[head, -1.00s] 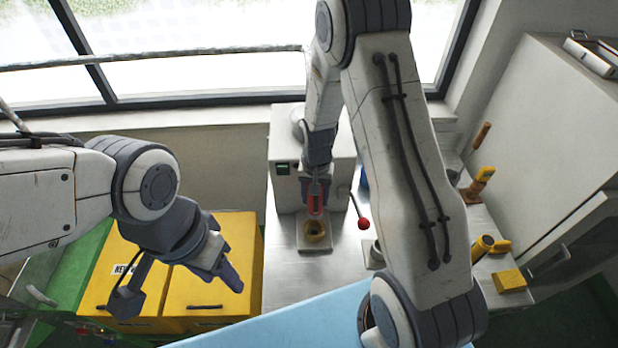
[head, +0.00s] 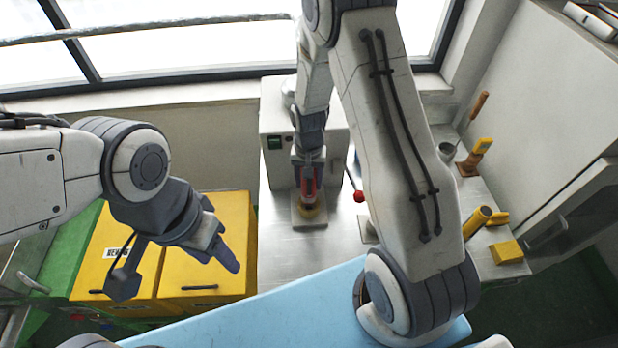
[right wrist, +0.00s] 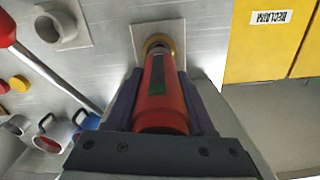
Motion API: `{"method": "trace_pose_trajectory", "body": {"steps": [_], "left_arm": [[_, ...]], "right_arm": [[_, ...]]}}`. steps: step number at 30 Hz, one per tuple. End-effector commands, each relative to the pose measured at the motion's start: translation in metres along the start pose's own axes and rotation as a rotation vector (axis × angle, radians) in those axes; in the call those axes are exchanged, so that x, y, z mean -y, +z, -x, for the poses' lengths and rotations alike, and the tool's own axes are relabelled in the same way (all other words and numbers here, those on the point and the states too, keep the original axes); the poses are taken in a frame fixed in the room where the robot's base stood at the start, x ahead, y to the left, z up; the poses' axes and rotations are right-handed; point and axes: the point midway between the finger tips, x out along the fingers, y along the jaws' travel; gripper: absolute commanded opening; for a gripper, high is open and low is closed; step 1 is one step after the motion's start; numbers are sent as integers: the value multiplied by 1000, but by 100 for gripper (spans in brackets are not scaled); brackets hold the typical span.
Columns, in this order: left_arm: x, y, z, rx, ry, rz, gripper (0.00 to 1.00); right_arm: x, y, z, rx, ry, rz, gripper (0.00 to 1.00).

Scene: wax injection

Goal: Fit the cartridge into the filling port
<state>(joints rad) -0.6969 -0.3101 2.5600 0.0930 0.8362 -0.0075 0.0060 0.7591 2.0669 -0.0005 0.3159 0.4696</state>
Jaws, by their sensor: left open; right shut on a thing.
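My right gripper (head: 308,182) is shut on the red cartridge (head: 309,193), which also shows in the right wrist view (right wrist: 160,100) with a dark green patch on its side. The cartridge is roughly upright, its far end at the brass-coloured filling port (head: 311,214). The port's ring (right wrist: 158,42) shows around and behind that end, on a pale square plate (right wrist: 138,32). I cannot tell whether the end is inside the ring or just above it. My left gripper (head: 226,256) is open and empty, over the yellow cabinet at the left.
A white machine (head: 276,112) stands behind the port. A red-knobbed lever (head: 359,195) is close on the right. Yellow cabinets (head: 205,280) stand left of the steel bench (head: 280,240). A yellow block (head: 507,252) and tools lie at the right.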

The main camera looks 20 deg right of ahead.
Motion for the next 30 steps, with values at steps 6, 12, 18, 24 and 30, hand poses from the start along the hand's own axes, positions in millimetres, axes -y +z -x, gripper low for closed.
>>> {"method": "trace_pose_trajectory", "body": {"steps": [6,12,18,24,30], "left_arm": [[1,1,-12,0,0,2,50],[1,1,-12,0,0,2,50],[1,1,-12,0,0,2,50],[1,1,-11,0,0,2,50],[1,1,-11,0,0,2,50]], "right_arm": [[0,-1,-15,-2,-1,-1,0],[0,-1,-15,-2,-1,-1,0],[0,-1,-15,-1,-1,-1,0],[0,0,-15,-1,-1,-1,0],[0,0,-15,-1,0,0,0]]}}
